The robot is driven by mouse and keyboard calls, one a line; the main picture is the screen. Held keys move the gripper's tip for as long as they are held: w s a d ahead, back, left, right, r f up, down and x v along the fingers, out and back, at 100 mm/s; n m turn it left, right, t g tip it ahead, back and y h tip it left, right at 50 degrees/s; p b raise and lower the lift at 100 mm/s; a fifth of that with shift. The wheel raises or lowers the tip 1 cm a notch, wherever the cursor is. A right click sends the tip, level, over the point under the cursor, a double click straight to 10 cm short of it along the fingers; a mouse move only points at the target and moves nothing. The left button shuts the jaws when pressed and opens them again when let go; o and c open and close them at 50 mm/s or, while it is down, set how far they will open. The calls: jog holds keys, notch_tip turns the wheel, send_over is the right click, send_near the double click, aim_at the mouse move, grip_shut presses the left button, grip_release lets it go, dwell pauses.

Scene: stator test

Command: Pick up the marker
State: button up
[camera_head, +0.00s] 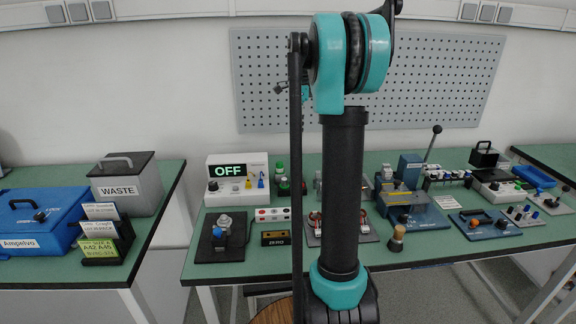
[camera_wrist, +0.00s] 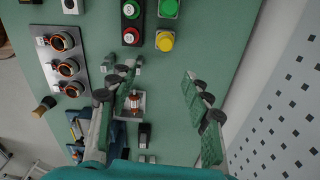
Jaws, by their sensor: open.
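I cannot pick out a marker for certain in either view. In the wrist view my gripper (camera_wrist: 158,84) is open, with its two green-padded fingers wide apart and nothing held between them. It is over the green bench (camera_wrist: 215,60). A small light block with a copper-coloured part (camera_wrist: 134,101) lies beside the left finger, which partly covers it. In the head view my arm stands across the middle and hides part of the bench; I cannot make out the gripper clearly there.
The head view shows a display reading OFF (camera_head: 228,170), a WASTE box (camera_head: 127,190) and a blue case (camera_head: 40,222).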

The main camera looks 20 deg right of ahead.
jog(key=w, duration=0.1)
send_near(297, 162)
jog(key=shift+m, duration=0.4)
jog(key=f, duration=0.5)
jog(key=shift+w+d+f, duration=0.25)
jog(key=shift+d, duration=0.1)
jog(key=shift+s+a+f, duration=0.1)
jog(key=shift+a+f, duration=0.05)
jog(key=shift+f, duration=1.15)
jog(key=shift+a+f, duration=0.1)
jog(key=shift+f, duration=1.25)
grip_shut()
